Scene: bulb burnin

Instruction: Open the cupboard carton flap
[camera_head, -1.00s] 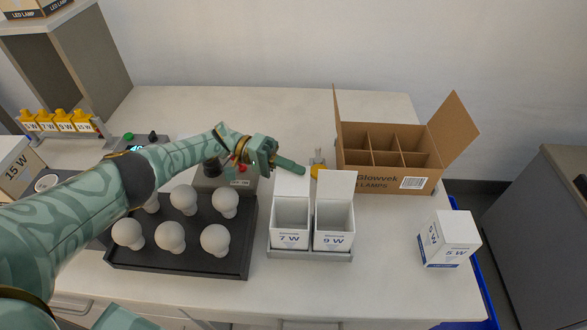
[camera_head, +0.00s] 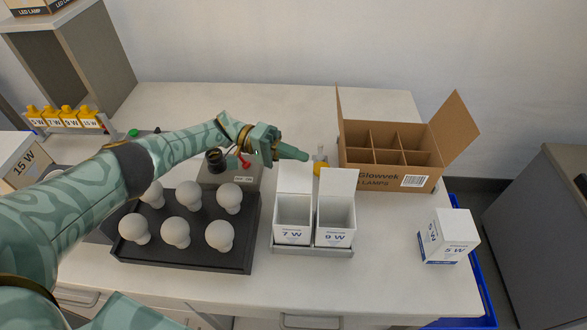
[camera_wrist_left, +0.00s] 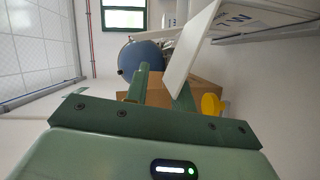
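The white 7 W carton (camera_head: 293,232) and the white 9 W carton (camera_head: 335,237) stand side by side in a grey holder (camera_head: 312,251), tops open and back flaps raised. My left gripper (camera_head: 300,154) is just behind and above the 7 W carton's raised flap (camera_head: 294,178). In the left wrist view a white flap (camera_wrist_left: 190,50) is close by the fingers (camera_wrist_left: 160,90), which stand apart; I cannot tell whether they touch it. The white 5 W carton (camera_head: 448,237) stands shut at the right. My right gripper is out of view.
An open brown divided box (camera_head: 390,150) stands behind the cartons to the right. A black tray of several white bulbs (camera_head: 177,233) lies left of them. A socket unit (camera_head: 216,172) sits under my left forearm.

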